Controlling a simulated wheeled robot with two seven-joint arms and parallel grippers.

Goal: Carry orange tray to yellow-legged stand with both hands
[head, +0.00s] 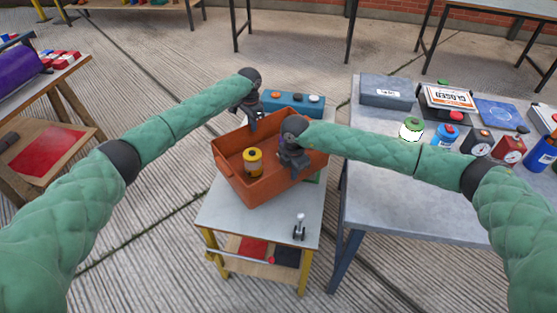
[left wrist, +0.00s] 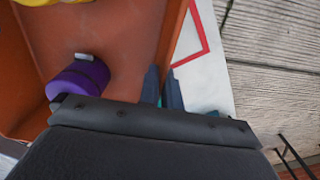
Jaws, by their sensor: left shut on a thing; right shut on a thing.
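The orange tray (head: 245,195) is over the grey top of the yellow-legged stand (head: 225,217); I cannot tell whether it rests on the top or hangs just above it. A yellow spool-like item (head: 253,161) stands inside the tray. My left gripper (head: 254,120) is shut on the tray's far wall, and my right gripper (head: 292,168) is shut on its right side. The left wrist view shows the left fingers (left wrist: 163,90) at the tray wall (left wrist: 178,25), with a purple cylinder (left wrist: 80,80) inside the tray.
A blue box (head: 290,103) with knobs sits behind the tray. A small lever (head: 299,227) stands on the stand's front right. At right, a grey table (head: 380,205) holds several bottles, gauges and boxes. A wooden rack (head: 75,75) is at left. Concrete floor lies between.

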